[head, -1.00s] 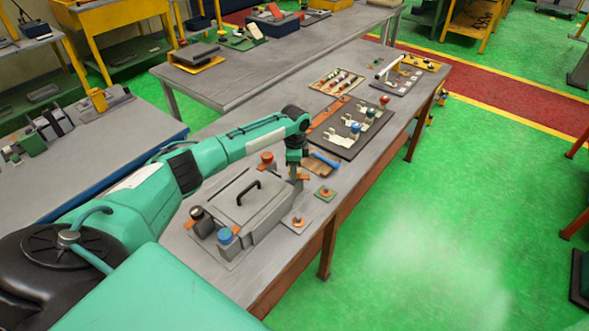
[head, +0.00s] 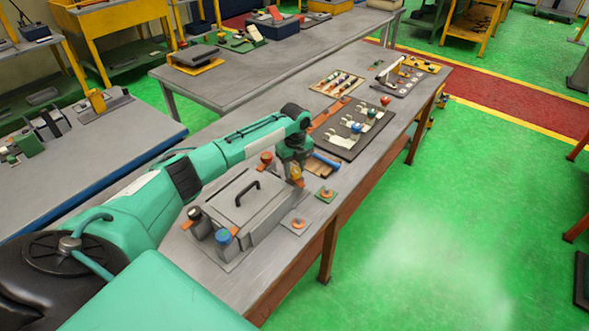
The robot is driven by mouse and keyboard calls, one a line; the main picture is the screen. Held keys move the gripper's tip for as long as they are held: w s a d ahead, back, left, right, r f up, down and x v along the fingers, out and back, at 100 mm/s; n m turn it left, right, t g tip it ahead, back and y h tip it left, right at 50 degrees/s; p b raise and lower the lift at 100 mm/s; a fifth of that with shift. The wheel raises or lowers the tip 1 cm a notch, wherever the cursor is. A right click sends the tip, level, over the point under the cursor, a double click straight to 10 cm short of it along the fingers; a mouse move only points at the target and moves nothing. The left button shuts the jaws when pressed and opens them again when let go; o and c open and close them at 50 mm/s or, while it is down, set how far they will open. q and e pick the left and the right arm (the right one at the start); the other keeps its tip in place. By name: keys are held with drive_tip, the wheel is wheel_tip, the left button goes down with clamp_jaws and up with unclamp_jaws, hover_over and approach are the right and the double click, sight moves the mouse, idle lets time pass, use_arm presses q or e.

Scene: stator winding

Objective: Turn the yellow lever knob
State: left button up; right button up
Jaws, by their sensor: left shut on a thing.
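A grey box (head: 236,203) with a black handle stands on the near workbench, with knobs around its corners. The yellow lever knob (head: 296,172) is at the box's far right corner, partly hidden by my left gripper. My left gripper (head: 295,180) points down over that corner and is shut on the yellow knob. The fingertips are small and the knob's exact angle is hard to tell. My right gripper is not in view.
A red knob (head: 266,158), a black knob (head: 195,214) and a blue knob (head: 224,237) are at the other corners. Small pads (head: 325,194) lie right of the box. A dark board (head: 352,140) with levers lies farther back.

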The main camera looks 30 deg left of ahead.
use_arm(q)
drive_tip(key=m, duration=0.2)
drive_tip(key=m+b, duration=0.1)
drive_tip(key=m, duration=0.3)
drive_tip(key=shift+w+r, duration=0.2)
drive_tip(key=shift+r, duration=0.05)
drive_tip(key=m+b, duration=0.1)
drive_tip(key=m, duration=0.5)
drive_tip(key=shift+b, duration=0.35)
drive_tip(key=shift+m, duration=0.3)
drive_tip(key=o, duration=0.7)
drive_tip(key=shift+o, duration=1.3)
drive_tip(key=shift+s, duration=0.25)
